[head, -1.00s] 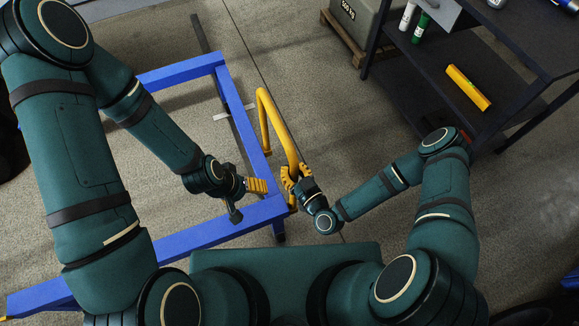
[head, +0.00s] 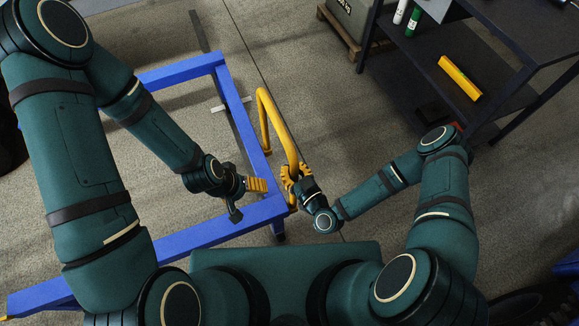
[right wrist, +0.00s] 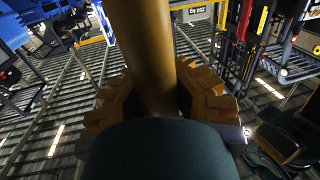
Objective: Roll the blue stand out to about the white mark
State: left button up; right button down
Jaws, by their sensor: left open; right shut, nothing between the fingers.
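The blue stand (head: 222,232) is a low frame of blue beams on the floor, at the left of the head view. A bent yellow handle bar (head: 274,116) rises at its right side. My right gripper (head: 292,178) is at the near part of this bar. In the right wrist view the bar (right wrist: 148,55) passes between its fingers, which look closed in around it; firm contact cannot be seen. My left gripper (head: 257,185) is open above the stand's near right corner, apart from the bar. A short white mark (head: 217,109) lies on the floor, partly hidden by the stand's right beam.
A dark shelf unit (head: 420,70) with a yellow block (head: 460,78) stands at the right. A grey weight (head: 352,14) sits on a wooden pallet (head: 338,32) at the back. The floor between the handle and the shelf is clear.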

jog(key=c, duration=0.8)
grip_release()
jog(key=shift+w+d, duration=0.1)
jog(key=shift+d, duration=0.05)
jog(key=shift+o, duration=0.3)
jog(key=v, duration=1.2)
jog(key=shift+f, duration=0.1)
jog(key=w+f+m+g+h, duration=0.15)
jog(key=w+g, duration=0.25)
jog(key=g, duration=0.4)
jog(key=s+d+r+m+g+h, duration=0.1)
jog(key=s+r+m+g+h, duration=0.2)
jog(key=r+m+g+h, duration=0.1)
notch_tip(320, 180, up, 2)
jog(key=shift+d+r+m+g, duration=0.15)
jog(key=shift+d+m+g, duration=0.05)
jog(key=shift+m+g, duration=0.85)
